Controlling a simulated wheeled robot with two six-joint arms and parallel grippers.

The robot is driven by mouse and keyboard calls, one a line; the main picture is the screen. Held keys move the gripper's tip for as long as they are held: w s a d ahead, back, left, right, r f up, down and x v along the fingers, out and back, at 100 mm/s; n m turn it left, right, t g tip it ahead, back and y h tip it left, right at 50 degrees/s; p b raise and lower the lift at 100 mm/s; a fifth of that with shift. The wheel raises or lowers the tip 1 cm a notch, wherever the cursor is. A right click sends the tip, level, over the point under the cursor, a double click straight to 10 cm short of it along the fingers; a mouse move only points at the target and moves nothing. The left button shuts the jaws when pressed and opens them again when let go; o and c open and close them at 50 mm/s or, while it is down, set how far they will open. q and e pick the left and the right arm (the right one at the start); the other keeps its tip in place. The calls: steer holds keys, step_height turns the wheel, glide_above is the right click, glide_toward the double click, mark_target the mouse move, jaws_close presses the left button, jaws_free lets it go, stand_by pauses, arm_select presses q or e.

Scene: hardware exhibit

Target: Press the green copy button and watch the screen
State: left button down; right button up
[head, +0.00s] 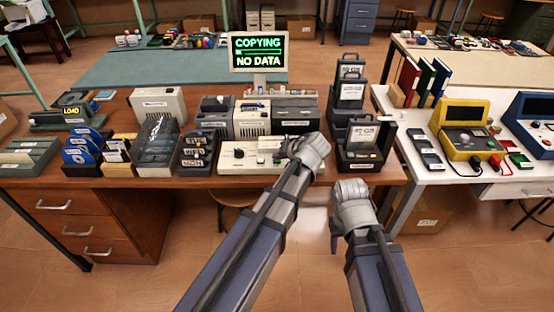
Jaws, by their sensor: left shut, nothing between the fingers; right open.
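The screen (258,52) stands on a post at the back of the brown desk and reads "COPYING" and "NO DATA" in green letters, with a thin bar between the lines. A low white control panel (228,165) with a dark knob lies at the desk's front edge. My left gripper (294,147) is shut and empty over the panel's right end. I cannot tell whether the fingertips touch the panel. My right gripper (350,188) is open and empty, in front of the desk edge.
Grey and white drive units (250,122) stand behind the panel. Dark labelled holders (350,95) stand to the right, and blue disks (82,148) in racks to the left. A white table (408,190) with a yellow device (462,128) is at the right.

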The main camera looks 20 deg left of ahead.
arm_select(q)
steer(key=shift+r+p, duration=0.65)
steer(key=shift+r, duration=0.05)
steer(key=shift+r, duration=0.1)
step_height(320, 180, up, 5)
steer(key=p, duration=0.5)
stand_by(0.5)
steer(key=s+d+f+m+g+h, duration=0.2)
steer(key=s+d, duration=0.4)
steer(key=s, duration=0.5)
steer(key=s+d+f+m+g+h, duration=0.3)
steer(key=s+d, duration=0.3)
steer(key=s, duration=0.6)
steer(key=shift+d+f+g+h+p, duration=0.25)
steer(key=shift+f+g+h+p, duration=0.15)
steer(key=shift+h+p, duration=0.1)
